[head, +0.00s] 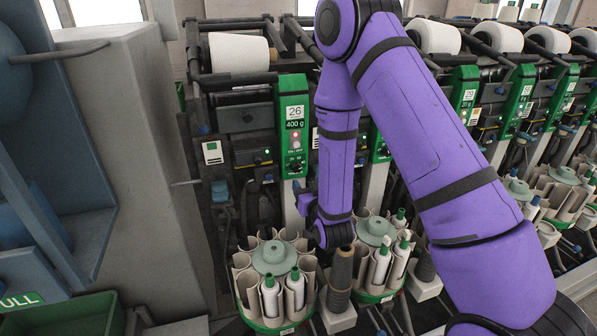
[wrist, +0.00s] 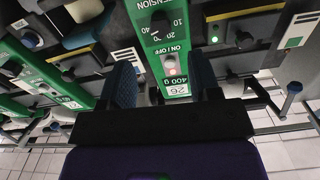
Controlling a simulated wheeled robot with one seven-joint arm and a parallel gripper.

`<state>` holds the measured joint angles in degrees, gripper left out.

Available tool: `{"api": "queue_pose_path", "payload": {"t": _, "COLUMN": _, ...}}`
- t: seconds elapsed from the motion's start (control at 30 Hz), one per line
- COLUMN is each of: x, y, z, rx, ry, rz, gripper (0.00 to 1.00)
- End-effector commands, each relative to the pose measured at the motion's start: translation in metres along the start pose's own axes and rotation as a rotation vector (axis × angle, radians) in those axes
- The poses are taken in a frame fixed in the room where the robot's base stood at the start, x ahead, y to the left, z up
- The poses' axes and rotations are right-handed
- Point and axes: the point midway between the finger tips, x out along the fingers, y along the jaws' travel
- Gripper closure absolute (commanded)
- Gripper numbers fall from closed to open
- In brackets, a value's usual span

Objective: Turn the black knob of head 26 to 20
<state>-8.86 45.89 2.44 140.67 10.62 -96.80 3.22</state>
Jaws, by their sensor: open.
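Head 26 has a green panel (head: 291,120) with the label 26, 400 g, a red lamp and an ON/OFF mark. Its black knob (head: 296,165) sits low on the panel in the head view. In the wrist view, which is upside down, the panel runs between my fingers and the black knob (wrist: 160,22) is at the top, inside a number scale. I cannot tell exactly where the knob points. My gripper (wrist: 162,64) is open and empty, its fingers either side of the panel in the picture, apart from the knob. In the head view my arm mostly hides it.
A neighbouring green panel (wrist: 45,75) is at the left in the wrist view. Below head 26 stands a round magazine (head: 250,300) with bobbins, and another (head: 376,231) is to its right. A white yarn cone (head: 238,53) sits above. A grey housing (head: 135,150) bounds the left.

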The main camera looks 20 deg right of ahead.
Motion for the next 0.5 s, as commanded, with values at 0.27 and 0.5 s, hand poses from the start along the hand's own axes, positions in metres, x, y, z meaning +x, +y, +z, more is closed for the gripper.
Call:
{"api": "queue_pose_path", "payload": {"t": 0.27, "x": 0.05, "y": 0.0, "z": 0.0, "rx": 0.002, "ry": 0.002, "rz": 0.0, "gripper": 0.43}}
{"api": "queue_pose_path", "payload": {"t": 0.5, "x": 0.077, "y": 0.0, "z": 0.0, "rx": 0.001, "ry": 0.0, "rz": 0.0, "gripper": 0.43}}
